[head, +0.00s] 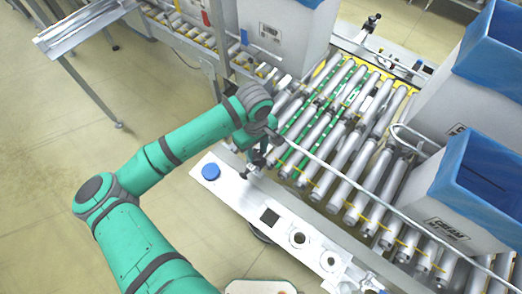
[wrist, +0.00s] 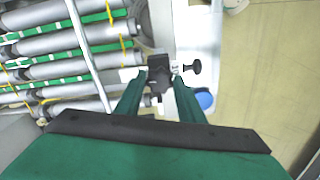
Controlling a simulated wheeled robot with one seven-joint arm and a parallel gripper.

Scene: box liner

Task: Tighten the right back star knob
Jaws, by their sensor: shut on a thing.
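My gripper (wrist: 160,82) is at a black clamp on the near side rail of the roller conveyor. Its two green fingers stand on either side of a dark star knob (wrist: 158,86) and are closed on it. The knob is partly hidden between the fingers. A small black knob on a stem (wrist: 192,66) sticks out just right of the fingers in the wrist view. In the head view my gripper (head: 257,158) comes down beside the clamp, and the small black knob (head: 245,175) shows below it. The star knob cannot be made out there.
A thin metal guide rod (head: 330,168) runs over the rollers (head: 345,160) close to my gripper. A blue button (head: 210,171) sits on the white rail (head: 232,196). Blue-lined boxes (head: 465,195) stand at the right. Another black clamp (head: 372,20) is on the far side.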

